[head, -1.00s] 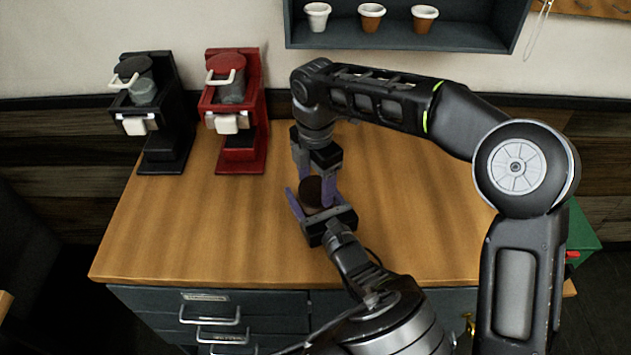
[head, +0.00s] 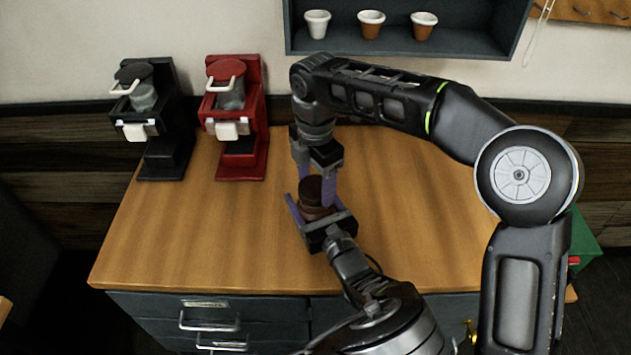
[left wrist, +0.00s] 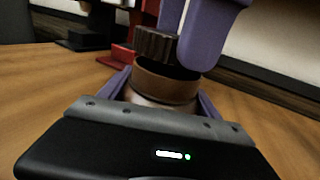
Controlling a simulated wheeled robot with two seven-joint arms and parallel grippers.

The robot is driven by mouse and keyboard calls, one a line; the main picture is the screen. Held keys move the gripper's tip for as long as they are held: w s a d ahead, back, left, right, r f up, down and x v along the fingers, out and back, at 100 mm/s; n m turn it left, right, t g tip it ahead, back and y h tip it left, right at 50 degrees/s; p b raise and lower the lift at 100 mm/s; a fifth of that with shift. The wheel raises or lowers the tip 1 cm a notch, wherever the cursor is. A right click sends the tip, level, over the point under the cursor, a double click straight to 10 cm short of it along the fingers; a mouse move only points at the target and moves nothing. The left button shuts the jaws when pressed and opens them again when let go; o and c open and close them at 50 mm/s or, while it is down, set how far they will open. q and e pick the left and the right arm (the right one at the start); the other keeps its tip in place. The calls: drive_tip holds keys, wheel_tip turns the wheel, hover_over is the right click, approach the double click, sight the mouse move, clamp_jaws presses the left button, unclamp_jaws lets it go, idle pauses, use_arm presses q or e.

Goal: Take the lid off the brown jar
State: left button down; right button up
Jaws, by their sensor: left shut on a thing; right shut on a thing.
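The brown jar (head: 313,212) stands between the fingers of my left gripper (head: 314,205), which is shut on its sides. In the left wrist view the jar (left wrist: 165,86) shows a dark open mouth. The dark brown ridged lid (left wrist: 156,46) is above the jar's rim, off its mouth and a little towards the back. My right gripper (head: 316,190) points down from above and is shut on the lid. Its purple fingers also show in the left wrist view and cover part of the lid.
A black brewer (head: 165,150) and a red brewer (head: 243,150) stand at the back left of the wooden table (head: 200,225). A wall shelf (head: 460,38) holds small pots. A green box (head: 585,240) is at the right. The table's left front and right middle are clear.

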sight(315, 187)
drive_tip(key=shift+r, duration=2)
use_arm(q)
drive_tip(key=shift+c, duration=0.2)
unclamp_jaws()
drive_tip(key=b+v, duration=0.2)
drive_tip(key=v, duration=1)
drive_tip(key=shift+b, duration=0.4)
use_arm(e)
wheel_tip(315, 187, down, 3)
drive_tip(key=shift+r, duration=0.1)
